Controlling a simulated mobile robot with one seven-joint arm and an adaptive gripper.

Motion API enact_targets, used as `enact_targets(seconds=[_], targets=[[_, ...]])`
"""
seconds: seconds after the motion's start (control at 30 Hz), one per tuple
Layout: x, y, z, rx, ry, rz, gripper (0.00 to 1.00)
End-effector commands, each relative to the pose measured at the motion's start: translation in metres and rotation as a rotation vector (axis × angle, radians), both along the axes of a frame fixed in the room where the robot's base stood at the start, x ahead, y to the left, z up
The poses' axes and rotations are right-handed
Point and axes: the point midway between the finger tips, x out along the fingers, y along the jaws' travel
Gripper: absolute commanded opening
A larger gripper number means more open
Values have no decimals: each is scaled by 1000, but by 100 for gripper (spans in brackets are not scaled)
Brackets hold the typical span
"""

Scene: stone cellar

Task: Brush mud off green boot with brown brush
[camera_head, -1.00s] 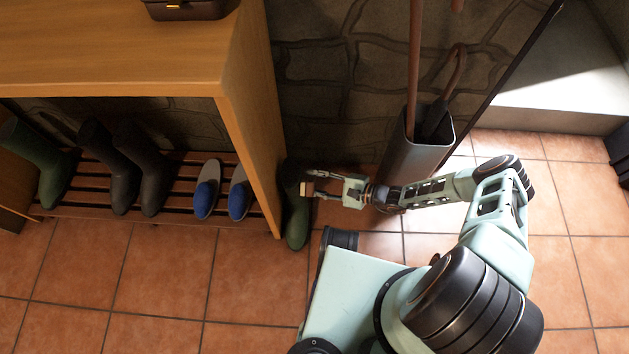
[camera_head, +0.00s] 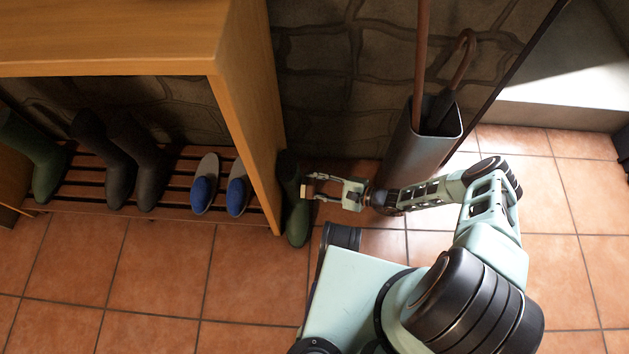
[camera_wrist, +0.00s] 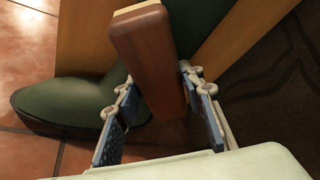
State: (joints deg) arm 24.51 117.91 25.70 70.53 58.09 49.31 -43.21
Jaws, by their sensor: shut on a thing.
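The green boot (camera_head: 297,221) stands upright on the tiles against the right end of the wooden bench. In the wrist view the boot (camera_wrist: 65,108) lies just behind the brush, its toe pointing left. My gripper (camera_head: 312,189) is right beside the boot's shaft. It is shut on the brown brush (camera_head: 308,188), which shows in the wrist view as a wooden block (camera_wrist: 147,55) between the two finger pads. I cannot tell whether the brush touches the boot. No mud is clear on the visible part of the boot.
The bench (camera_head: 247,115) has a slatted rack (camera_head: 172,188) with another green boot (camera_head: 40,165), dark boots (camera_head: 140,165) and blue-grey slippers (camera_head: 205,185). An umbrella stand (camera_head: 418,150) is behind my arm. The tiles in front are clear.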

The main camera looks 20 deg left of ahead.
Motion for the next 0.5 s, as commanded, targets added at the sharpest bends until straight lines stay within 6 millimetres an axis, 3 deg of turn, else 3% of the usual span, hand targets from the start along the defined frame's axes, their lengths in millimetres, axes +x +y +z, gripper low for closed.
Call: enact_targets(seconds=[0.23,0.5], targets=[[0,0,-4,0,-3,-1,16],[1,0,18,2,-4,-1,16]])
